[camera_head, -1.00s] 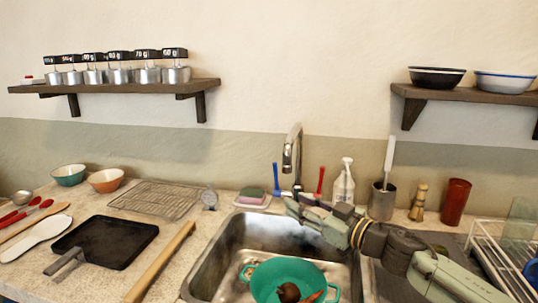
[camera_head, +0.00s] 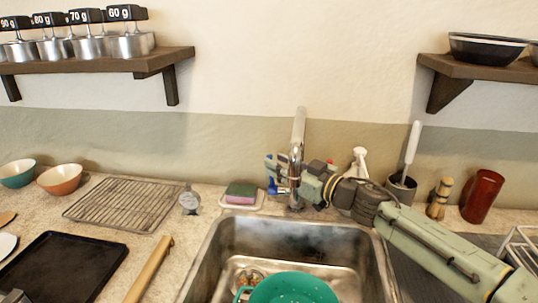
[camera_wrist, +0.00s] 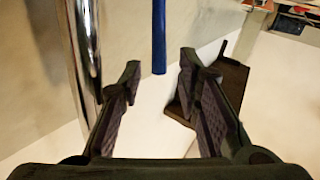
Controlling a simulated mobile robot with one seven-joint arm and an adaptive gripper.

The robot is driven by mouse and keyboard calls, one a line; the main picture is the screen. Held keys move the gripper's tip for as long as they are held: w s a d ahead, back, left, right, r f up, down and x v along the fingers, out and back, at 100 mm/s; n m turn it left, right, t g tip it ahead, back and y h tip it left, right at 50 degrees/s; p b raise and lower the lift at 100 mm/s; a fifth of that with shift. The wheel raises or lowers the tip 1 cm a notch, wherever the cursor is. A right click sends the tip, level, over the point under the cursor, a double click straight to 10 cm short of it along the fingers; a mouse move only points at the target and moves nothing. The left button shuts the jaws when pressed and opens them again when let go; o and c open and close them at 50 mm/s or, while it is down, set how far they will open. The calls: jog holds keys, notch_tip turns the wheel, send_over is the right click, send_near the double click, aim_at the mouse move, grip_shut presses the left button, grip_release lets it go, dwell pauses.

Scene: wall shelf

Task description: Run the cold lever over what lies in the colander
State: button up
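The tap (camera_head: 297,150) is a chrome spout behind the steel sink. The blue cold lever (camera_head: 271,185) stands left of the spout, partly hidden by my gripper (camera_head: 274,171). The red lever (camera_head: 331,164) shows only a little behind my arm. In the wrist view, my gripper (camera_wrist: 159,78) is open. The blue lever (camera_wrist: 159,35) appears between and beyond its fingertips, with no clear contact; the chrome spout (camera_wrist: 88,55) is close on the left. The green colander (camera_head: 295,290) sits in the sink, cut off by the lower edge; its contents are out of view.
A white-topped bottle (camera_head: 360,160), a grey holder (camera_head: 401,188), a wooden-coloured grinder (camera_head: 439,198) and a red cup (camera_head: 482,196) stand to the right.

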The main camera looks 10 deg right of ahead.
jog(key=shift+p+x, duration=0.4)
jog(key=shift+x, duration=1.5)
jog(key=shift+c, duration=0.6)
grip_shut()
jog(key=shift+f, duration=0.1)
